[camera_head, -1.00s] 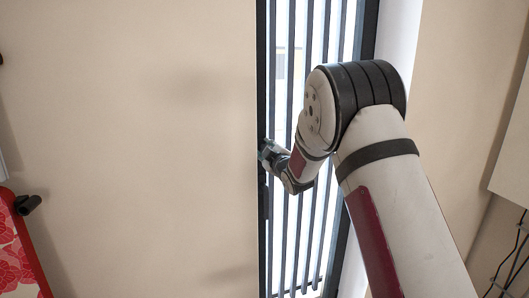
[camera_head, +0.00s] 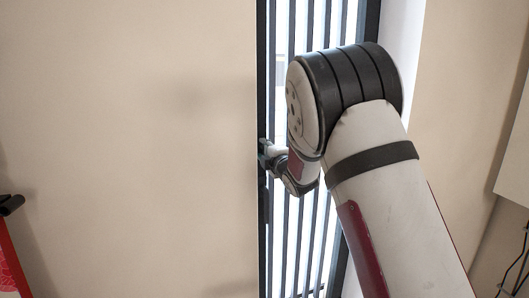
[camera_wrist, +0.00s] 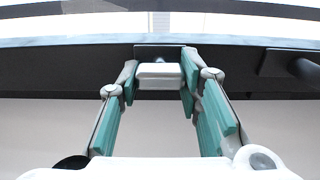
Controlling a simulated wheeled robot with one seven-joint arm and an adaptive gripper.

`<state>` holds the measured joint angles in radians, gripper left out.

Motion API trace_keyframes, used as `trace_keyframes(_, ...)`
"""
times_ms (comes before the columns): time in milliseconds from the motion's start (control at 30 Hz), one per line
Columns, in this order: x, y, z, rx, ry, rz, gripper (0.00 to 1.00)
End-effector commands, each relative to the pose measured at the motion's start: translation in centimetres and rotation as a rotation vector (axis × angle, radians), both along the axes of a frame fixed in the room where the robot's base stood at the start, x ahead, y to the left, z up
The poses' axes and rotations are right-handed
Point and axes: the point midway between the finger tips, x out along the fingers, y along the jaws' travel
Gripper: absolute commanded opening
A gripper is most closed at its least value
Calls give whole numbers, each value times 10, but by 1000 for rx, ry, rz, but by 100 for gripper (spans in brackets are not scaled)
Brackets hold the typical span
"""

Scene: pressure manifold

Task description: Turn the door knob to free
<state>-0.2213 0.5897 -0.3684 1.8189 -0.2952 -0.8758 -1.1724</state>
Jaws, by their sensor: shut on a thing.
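The door is a tall, narrow dark-framed panel with vertical bars (camera_head: 262,80), in the middle of the head view. My gripper (camera_head: 265,153) is at its left frame edge, partly hidden by my own wrist. In the wrist view, my gripper (camera_wrist: 160,76) has its teal-padded fingers on both sides of a pale block-shaped knob (camera_wrist: 160,72), shut on it. The knob stands out from a dark plate on the dark door frame (camera_wrist: 75,68). The head view is too small to show the knob's turn angle.
A dark handle-like part (camera_wrist: 290,65) sticks out from the frame to the right in the wrist view. A beige wall (camera_head: 130,150) lies left of the door. A red-edged object (camera_head: 12,250) is at the lower left. Dark cables (camera_head: 515,270) hang at the lower right.

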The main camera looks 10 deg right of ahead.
Motion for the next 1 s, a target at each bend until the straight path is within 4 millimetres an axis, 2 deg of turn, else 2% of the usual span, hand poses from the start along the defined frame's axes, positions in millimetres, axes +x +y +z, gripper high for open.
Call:
trace_keyframes(467,0,1,-1,-16,1,1,5)
trace_keyframes(500,0,1,-1,-16,1,1,37)
trace_keyframes(567,0,1,-1,-15,1,1,51)
trace_keyframes(600,0,1,-1,-15,1,1,53)
trace_keyframes(867,0,0,-1,-14,-1,1,53)
trace_keyframes(1000,-7,-1,0,-14,-1,0,53)
